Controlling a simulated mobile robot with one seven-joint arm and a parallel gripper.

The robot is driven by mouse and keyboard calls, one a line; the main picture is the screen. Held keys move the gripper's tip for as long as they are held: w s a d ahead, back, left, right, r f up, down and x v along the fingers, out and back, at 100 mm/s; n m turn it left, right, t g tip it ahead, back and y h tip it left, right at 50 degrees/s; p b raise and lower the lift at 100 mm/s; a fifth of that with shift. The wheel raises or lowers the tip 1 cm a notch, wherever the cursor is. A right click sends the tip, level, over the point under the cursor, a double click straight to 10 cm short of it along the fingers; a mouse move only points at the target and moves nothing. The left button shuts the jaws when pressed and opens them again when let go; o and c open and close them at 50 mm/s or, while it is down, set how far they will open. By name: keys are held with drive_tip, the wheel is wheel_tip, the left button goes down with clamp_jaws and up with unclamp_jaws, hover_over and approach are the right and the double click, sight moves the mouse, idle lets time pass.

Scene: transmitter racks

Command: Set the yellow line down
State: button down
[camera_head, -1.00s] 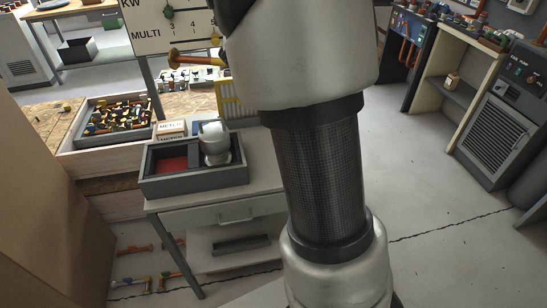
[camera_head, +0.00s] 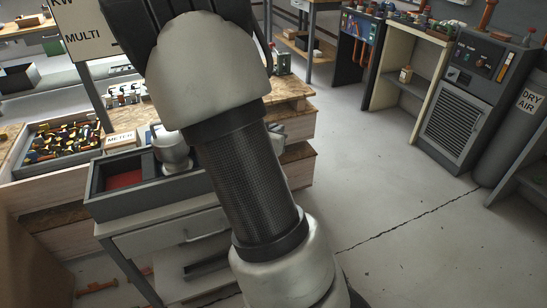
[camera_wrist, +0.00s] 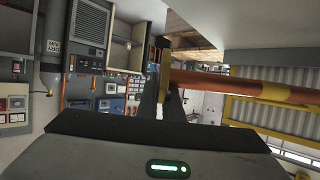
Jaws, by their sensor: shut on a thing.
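The line is a copper-orange tube with a yellow band (camera_wrist: 275,91). In the wrist view it runs from between my fingers to the right edge, and a yellow piece shows at its near end. My gripper (camera_wrist: 164,88) is shut on the line close to that end. The line looks held in the air, with no surface seen touching it. In the head view my own arm hides the gripper and the line.
A grey tray (camera_head: 96,203) with a red-floored compartment and a silver cylinder (camera_head: 173,158) sits on a grey cabinet (camera_head: 170,242). A parts box (camera_head: 22,168) stands behind left. Racks (camera_head: 469,98) and a dry air cylinder (camera_head: 515,125) stand right. The middle floor is clear.

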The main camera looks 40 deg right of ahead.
drive_tip(key=shift+f+b, duration=1.1)
drive_tip(key=shift+f, duration=2.25)
drive_tip(key=shift+f, duration=0.15)
drive_tip(key=c, duration=1.9)
unclamp_jaws()
